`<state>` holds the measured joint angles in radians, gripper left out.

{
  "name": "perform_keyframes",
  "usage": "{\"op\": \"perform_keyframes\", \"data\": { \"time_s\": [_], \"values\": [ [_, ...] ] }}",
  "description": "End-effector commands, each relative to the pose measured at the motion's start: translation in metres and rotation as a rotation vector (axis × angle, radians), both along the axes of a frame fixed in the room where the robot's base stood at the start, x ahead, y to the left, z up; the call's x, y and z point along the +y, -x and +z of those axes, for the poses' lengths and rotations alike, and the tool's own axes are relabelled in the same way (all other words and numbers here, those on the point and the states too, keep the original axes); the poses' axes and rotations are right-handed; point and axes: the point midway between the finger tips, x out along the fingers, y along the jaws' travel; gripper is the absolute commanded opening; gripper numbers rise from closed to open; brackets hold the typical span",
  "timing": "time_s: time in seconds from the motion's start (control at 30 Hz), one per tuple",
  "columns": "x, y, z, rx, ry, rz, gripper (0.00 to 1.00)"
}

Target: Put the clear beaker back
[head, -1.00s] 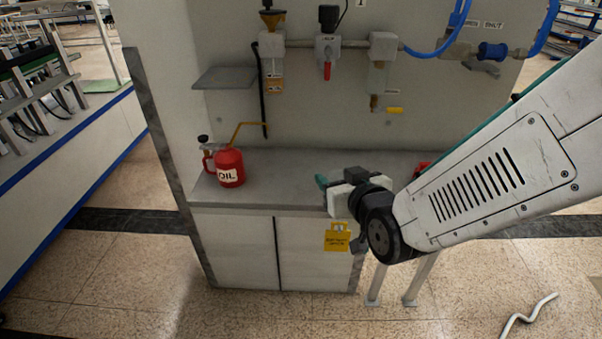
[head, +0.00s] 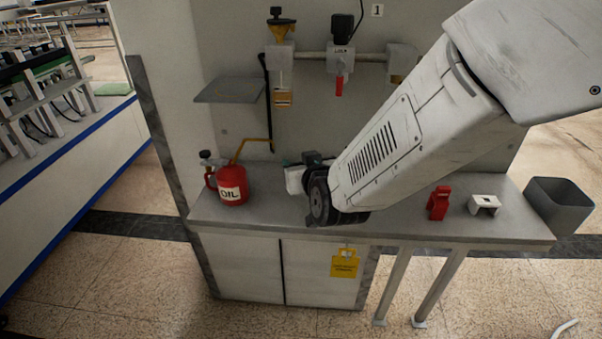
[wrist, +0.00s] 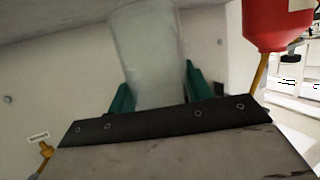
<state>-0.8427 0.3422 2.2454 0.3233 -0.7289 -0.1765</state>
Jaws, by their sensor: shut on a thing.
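In the wrist view, a pale see-through beaker (wrist: 150,65) stands between the green fingertips of my gripper (wrist: 157,92). My gripper is shut on it, and its far end runs up toward the grey surface at the top of the picture. In the head view, my gripper (head: 292,170) is over the workbench (head: 270,213), right of the red oil can (head: 232,184).
A small grey shelf (head: 229,90) juts from the panel above the oil can. A yellow-topped filter unit (head: 281,50) and a red-handled valve (head: 340,65) hang on the pipe. A red block (head: 438,203), a white bracket (head: 484,205) and a grey bin (head: 558,205) are at right.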

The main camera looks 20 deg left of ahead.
Motion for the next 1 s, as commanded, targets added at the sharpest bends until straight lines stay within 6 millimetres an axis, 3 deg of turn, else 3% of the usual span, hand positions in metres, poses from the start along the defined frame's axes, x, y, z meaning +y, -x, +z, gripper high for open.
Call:
{"op": "perform_keyframes", "data": {
  "time_s": [0.1,0.2,0.57,0.6,0.63,1.0],
  "values": [
    [0.003,0.004,-0.026,0.005,0.007,0.008,0.24],
    [0.005,0.005,-0.035,0.003,0.004,0.01,0.24],
    [0.005,0.005,-0.038,0.003,0.003,0.01,0.24],
    [0.005,0.005,-0.037,0.002,0.003,0.01,0.61],
    [0.005,0.005,-0.037,0.002,0.003,0.01,0.69],
    [0.005,0.005,-0.033,0.001,0.002,0.01,0.72]
  ]
}}
